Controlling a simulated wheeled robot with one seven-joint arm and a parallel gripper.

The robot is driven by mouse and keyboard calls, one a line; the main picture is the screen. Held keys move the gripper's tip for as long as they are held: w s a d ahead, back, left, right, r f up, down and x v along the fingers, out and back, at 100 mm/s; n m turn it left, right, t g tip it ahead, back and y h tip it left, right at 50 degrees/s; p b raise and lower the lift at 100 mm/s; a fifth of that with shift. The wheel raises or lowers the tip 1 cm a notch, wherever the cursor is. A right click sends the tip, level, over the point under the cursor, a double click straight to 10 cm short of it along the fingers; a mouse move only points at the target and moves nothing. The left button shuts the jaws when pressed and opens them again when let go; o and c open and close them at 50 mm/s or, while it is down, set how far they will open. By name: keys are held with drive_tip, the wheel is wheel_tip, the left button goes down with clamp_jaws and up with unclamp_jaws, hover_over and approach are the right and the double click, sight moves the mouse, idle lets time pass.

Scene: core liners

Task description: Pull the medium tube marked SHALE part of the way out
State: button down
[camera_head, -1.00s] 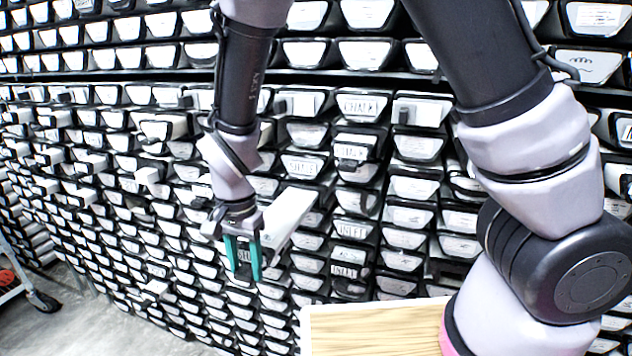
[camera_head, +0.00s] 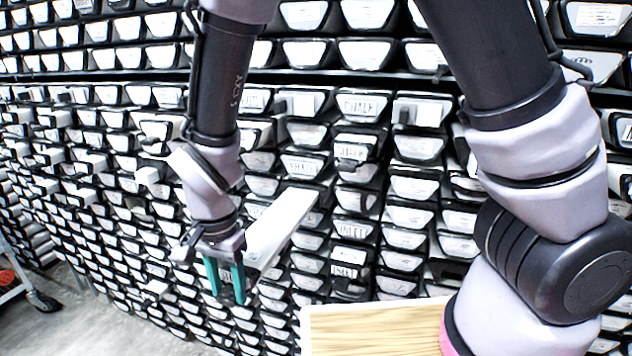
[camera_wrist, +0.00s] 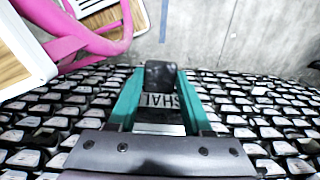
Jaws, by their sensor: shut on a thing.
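The tube marked SHALE (camera_head: 285,222) is a long white piece sticking out of the rack at a slant, its far end still in its slot. The wrist view shows the gripper (camera_wrist: 158,84) around the handle.
The rack (camera_head: 270,76) is a wall of many labelled tubes in black slots. Other tubes stick out a little around, such as a CHALK-marked one (camera_head: 362,104). A wheeled cart (camera_head: 22,290) stands at the lower left. The grey floor (camera_head: 90,325) beside it is clear.

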drive_tip(key=shift+c, duration=1.2)
unclamp_jaws()
wheel_tip(320, 180, up, 10)
drive_tip(key=w+d+r+t+y, duration=0.1)
drive_tip(key=w+d+r+y, duration=0.1)
drive_tip(key=w+d+r, duration=0.6)
drive_tip(key=w+d+r+y, duration=0.2)
drive_tip(key=w+d+r, duration=0.4)
drive_tip(key=d, duration=0.5)
drive_tip(key=s+d+r+t, duration=0.1)
drive_tip(key=d+r+t, duration=0.1)
drive_tip(key=d, duration=0.4)
drive_tip(key=s+d+r+t+h, duration=0.1)
drive_tip(key=s+d+r+t, duration=0.1)
drive_tip(key=d, duration=0.4)
drive_tip(key=s+d+r+t+h, duration=0.1)
drive_tip(key=d+r+t, duration=0.1)
drive_tip(key=d+r, duration=0.2)
drive_tip(key=shift+s+d+r+n, duration=0.15)
drive_tip(key=shift+s+d+n, duration=0.2)
drive_tip(key=shift+d, duration=0.9)
